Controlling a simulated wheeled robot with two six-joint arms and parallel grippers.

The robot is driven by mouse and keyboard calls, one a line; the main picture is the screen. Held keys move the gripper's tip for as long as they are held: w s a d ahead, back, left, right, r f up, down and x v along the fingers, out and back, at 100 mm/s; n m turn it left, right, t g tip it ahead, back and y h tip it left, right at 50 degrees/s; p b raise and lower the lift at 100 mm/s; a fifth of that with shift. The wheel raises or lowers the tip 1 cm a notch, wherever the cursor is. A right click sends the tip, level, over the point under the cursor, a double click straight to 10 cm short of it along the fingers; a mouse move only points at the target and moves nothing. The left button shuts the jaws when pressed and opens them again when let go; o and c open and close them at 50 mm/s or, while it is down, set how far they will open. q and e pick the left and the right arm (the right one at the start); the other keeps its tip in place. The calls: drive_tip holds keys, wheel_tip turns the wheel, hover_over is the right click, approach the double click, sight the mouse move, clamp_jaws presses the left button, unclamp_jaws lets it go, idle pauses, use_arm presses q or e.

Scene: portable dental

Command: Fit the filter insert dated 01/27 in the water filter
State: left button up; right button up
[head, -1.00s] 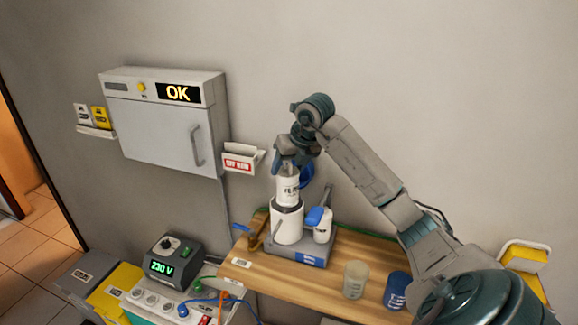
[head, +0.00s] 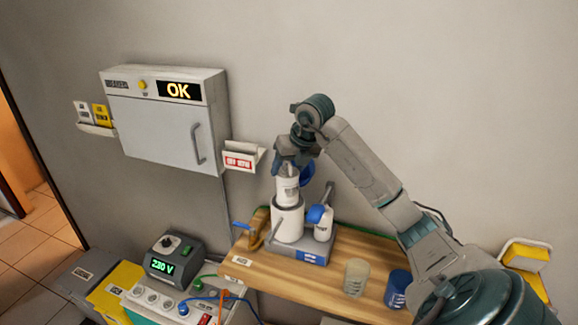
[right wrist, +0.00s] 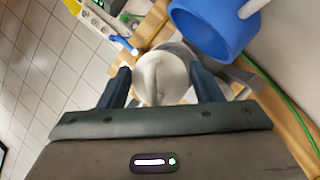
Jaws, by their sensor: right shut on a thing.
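The water filter (head: 288,222) is a white cylinder on a grey and blue base on the wooden shelf. The white filter insert (head: 288,190) stands roughly upright at the filter's top, its lower part apparently inside the opening. My right gripper (head: 286,168) is above the filter and shut on the top of the insert. In the right wrist view the insert's round white top (right wrist: 160,78) sits between the two dark fingers (right wrist: 162,88). The date on the insert cannot be read. My left gripper is not in view.
A blue round part (right wrist: 212,28) is close beside the gripper. A blue-topped white part (head: 322,222) stands right of the filter. A clear cup (head: 357,278) and a blue cup (head: 397,288) stand on the shelf (head: 300,278). A wall holder (head: 240,158) is to the left.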

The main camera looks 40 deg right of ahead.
sight(290, 201)
drive_tip(key=shift+f+b, duration=3.1)
drive_tip(key=shift+f, duration=1.15)
drive_tip(key=shift+s+f, duration=0.1)
drive_tip(key=shift+s+a+f+b, duration=0.1)
drive_tip(key=shift+s+f+b, duration=0.1)
drive_tip(key=shift+f+b, duration=0.35)
drive_tip(key=shift+s+a+f+b, duration=0.1)
drive_tip(key=shift+s+f+b, duration=0.05)
drive_tip(key=shift+f+b, duration=0.35)
drive_tip(key=shift+w+r+p, duration=0.15)
drive_tip(key=shift+r+p, duration=0.3)
drive_tip(key=shift+p, duration=0.05)
drive_tip(key=shift+w+d+r, duration=0.25)
drive_tip(key=shift+d+r, duration=0.1)
drive_tip(key=shift+r, duration=0.1)
drive_tip(key=shift+s+f+b, duration=0.1)
drive_tip(key=shift+f+b, duration=0.25)
drive_tip(key=shift+f, duration=0.05)
drive_tip(key=shift+s+a+f, duration=0.15)
drive_tip(key=shift+f, duration=0.2)
drive_tip(key=shift+w+r+p, duration=0.2)
drive_tip(key=shift+r+p, duration=0.1)
drive_tip(key=shift+r, duration=0.2)
